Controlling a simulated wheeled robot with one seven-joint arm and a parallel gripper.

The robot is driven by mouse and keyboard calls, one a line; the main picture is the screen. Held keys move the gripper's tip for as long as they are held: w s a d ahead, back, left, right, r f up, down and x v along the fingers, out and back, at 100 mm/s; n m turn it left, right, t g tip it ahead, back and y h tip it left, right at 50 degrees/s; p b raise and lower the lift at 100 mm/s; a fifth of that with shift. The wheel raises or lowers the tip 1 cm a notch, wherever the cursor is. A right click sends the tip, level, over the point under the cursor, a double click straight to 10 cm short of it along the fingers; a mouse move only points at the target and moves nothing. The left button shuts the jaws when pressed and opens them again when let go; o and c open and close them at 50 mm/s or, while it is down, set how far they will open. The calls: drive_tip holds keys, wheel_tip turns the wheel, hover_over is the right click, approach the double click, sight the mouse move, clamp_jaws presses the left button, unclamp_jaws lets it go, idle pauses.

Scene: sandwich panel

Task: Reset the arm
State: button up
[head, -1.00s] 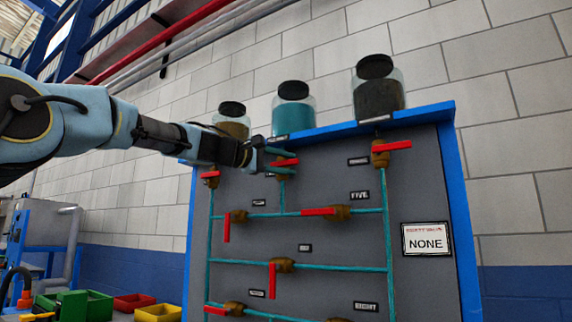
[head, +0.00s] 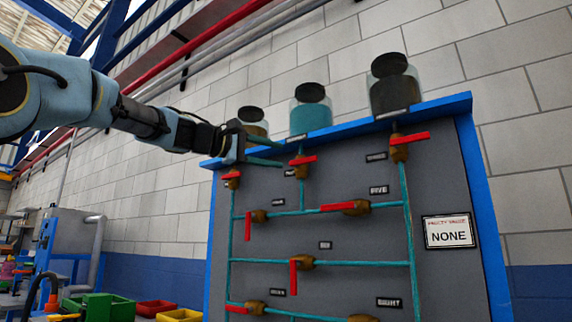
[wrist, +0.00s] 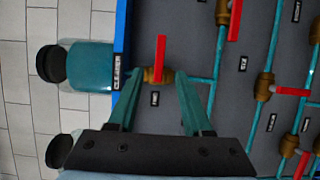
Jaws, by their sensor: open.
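My gripper (head: 262,151) is open and empty in the head view, in front of the top left part of the grey panel (head: 275,187). In the wrist view my gripper (wrist: 160,92) shows two teal fingers spread apart. A red valve handle (wrist: 161,58) on a brass valve body (wrist: 158,76) lies beyond the gap between them, and I see no contact. In the head view this upper middle handle (head: 303,160) lies just right of the fingertips. My arm reaches in from the left.
Jars with brown (head: 254,122), teal (head: 311,112) and dark (head: 394,88) contents stand on the panel's blue top edge (head: 440,106). Several red-handled valves sit on teal pipes below. A sign reading NONE (head: 449,231) is at right. Coloured bins (head: 155,308) are at lower left.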

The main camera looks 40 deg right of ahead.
drive_tip(key=shift+a, duration=0.3)
idle(0.4)
